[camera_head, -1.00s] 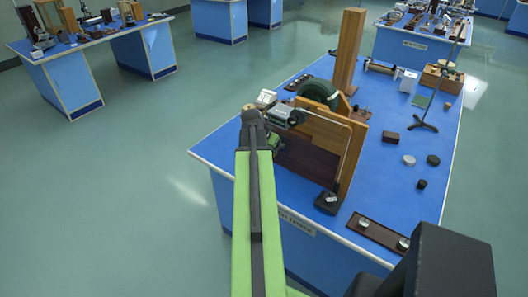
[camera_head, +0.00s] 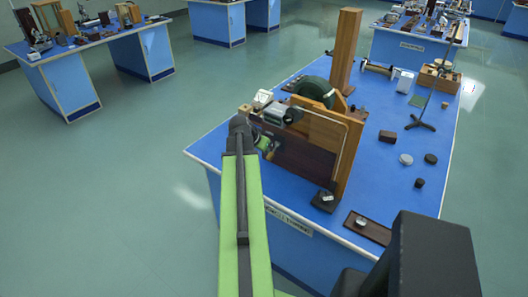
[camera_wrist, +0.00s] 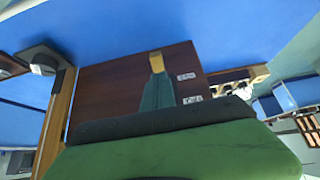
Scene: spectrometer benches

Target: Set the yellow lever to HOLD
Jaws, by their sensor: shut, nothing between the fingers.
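The yellow lever (camera_wrist: 155,62) shows in the wrist view as a short yellow piece on a dark brown panel (camera_wrist: 110,92). Two small white labels (camera_wrist: 187,76) are on the panel to the right of it; their lettering is too small to read. My gripper (camera_wrist: 156,74) is shut and empty, its tips overlapping the lower end of the lever in the picture. I cannot tell whether they touch it. In the head view my gripper (camera_head: 269,150) is at the front of the same panel (camera_head: 308,160), and the arm's end hides the lever.
The panel stands in a wooden frame (camera_head: 349,165) on a blue bench (camera_head: 380,165). A green wheel (camera_head: 316,90) and a wooden post (camera_head: 344,50) stand behind it. A black base (camera_head: 324,201) sits at the frame's right foot. The floor to the left is clear.

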